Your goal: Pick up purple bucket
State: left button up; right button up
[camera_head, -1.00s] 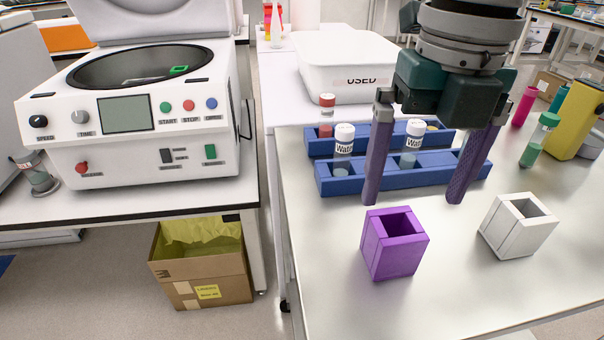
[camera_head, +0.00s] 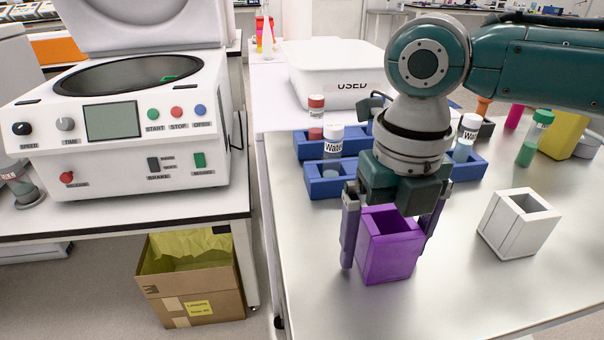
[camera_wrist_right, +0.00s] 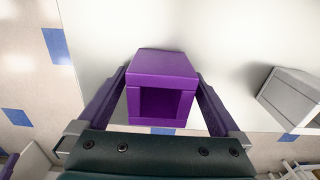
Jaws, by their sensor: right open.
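The purple bucket (camera_head: 388,252) is a square, open-topped block standing upright on the table near its left front part. My right gripper (camera_head: 385,255) is open and lowered over it, with one finger on the left of the bucket and one on the right. In the right wrist view the purple bucket (camera_wrist_right: 161,85) lies between the two spread fingers, with gaps at its sides. Part of the bucket's top is hidden behind the gripper body in the head view. My left gripper does not show.
A white bucket (camera_head: 518,224) stands to the right, apart from the purple one. Blue racks (camera_head: 322,187) with capped bottles are behind the gripper. A white bin marked USED (camera_head: 330,75) is at the back. A centrifuge (camera_head: 120,130) stands on the left bench. The table front is clear.

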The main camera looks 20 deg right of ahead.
grip_shut()
dwell(0.8)
